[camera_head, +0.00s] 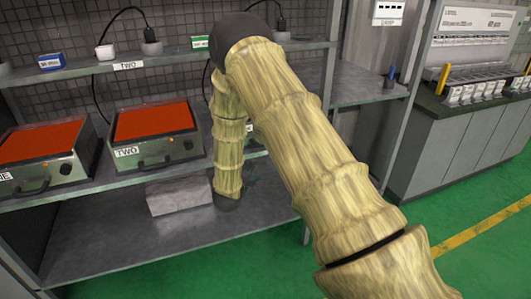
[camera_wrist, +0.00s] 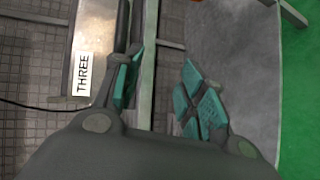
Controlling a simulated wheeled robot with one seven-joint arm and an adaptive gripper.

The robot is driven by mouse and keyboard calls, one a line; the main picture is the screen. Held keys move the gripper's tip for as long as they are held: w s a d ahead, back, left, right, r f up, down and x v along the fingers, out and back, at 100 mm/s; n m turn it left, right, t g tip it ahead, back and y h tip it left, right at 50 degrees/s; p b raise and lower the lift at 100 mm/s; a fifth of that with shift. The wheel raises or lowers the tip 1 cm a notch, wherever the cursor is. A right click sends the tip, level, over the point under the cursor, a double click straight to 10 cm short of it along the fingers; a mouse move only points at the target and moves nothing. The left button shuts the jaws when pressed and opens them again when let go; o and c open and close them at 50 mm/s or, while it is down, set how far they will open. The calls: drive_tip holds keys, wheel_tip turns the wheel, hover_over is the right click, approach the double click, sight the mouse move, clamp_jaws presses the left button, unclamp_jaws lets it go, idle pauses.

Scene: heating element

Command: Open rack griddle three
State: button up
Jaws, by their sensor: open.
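The griddle marked THREE (camera_wrist: 88,45) shows at the upper left of the wrist view, as a pale metal front with its label turned sideways. Only part of it is in that picture, and its handle cannot be made out. My gripper (camera_wrist: 163,88) is open, with teal finger pads apart and nothing seen held. A metal shelf edge (camera_wrist: 149,60) shows in the gap between the fingers, to the right of the griddle front. In the head view my arm hides griddle three, and my gripper cannot be made out behind it.
Griddle two (camera_head: 153,137) and a partly cropped griddle one (camera_head: 42,155), with red-orange tops, stand on the middle shelf. A grey block (camera_head: 180,195) lies on the lower shelf (camera_head: 110,245). A rack post (camera_head: 408,90) and a grey counter (camera_head: 445,150) stand right. Green floor is free in front.

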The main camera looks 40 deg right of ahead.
drive_tip(key=w+d+r+h, duration=0.1)
drive_tip(key=w+d, duration=0.1)
drive_tip(key=d, duration=0.2)
drive_tip(key=w+d+r, duration=0.1)
drive_tip(key=w+d, duration=0.2)
drive_tip(key=d, duration=0.1)
drive_tip(key=w+d+r+g+h, duration=0.1)
drive_tip(key=w+d, duration=0.2)
drive_tip(key=d, duration=0.2)
drive_tip(key=shift+d+r+h, duration=0.1)
drive_tip(key=shift+r+h, duration=0.2)
clamp_jaws()
